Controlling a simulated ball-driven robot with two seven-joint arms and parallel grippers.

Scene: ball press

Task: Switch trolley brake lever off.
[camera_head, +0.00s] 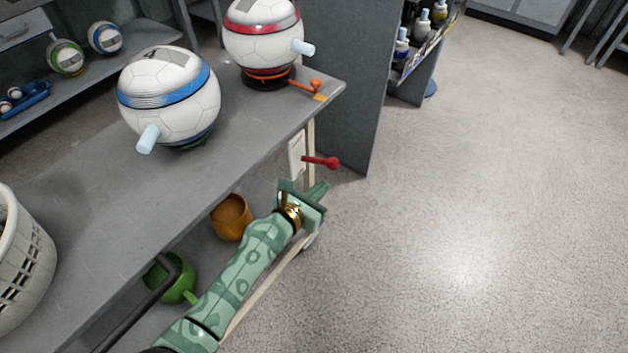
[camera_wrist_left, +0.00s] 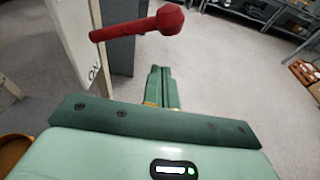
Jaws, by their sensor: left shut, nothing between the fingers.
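The red brake lever (camera_head: 322,162) sticks out to the right from a pale plate (camera_head: 296,155) on the end of the grey trolley (camera_head: 215,165). In the left wrist view the lever (camera_wrist_left: 140,27) has a round knob at its right end, and the letters "ON" show on the pale plate (camera_wrist_left: 88,50) below it. My left gripper (camera_head: 320,190) is just below the lever, apart from it. In the left wrist view its fingers (camera_wrist_left: 161,85) are together, with nothing between them. My right gripper is not in view.
Two large ball-shaped machines, one blue-banded (camera_head: 170,97) and one red-banded (camera_head: 265,38), stand on the trolley top. A white basket (camera_head: 22,260) is at the left. An orange mug (camera_head: 231,217) and a green mug (camera_head: 170,280) sit below. The floor at right is clear.

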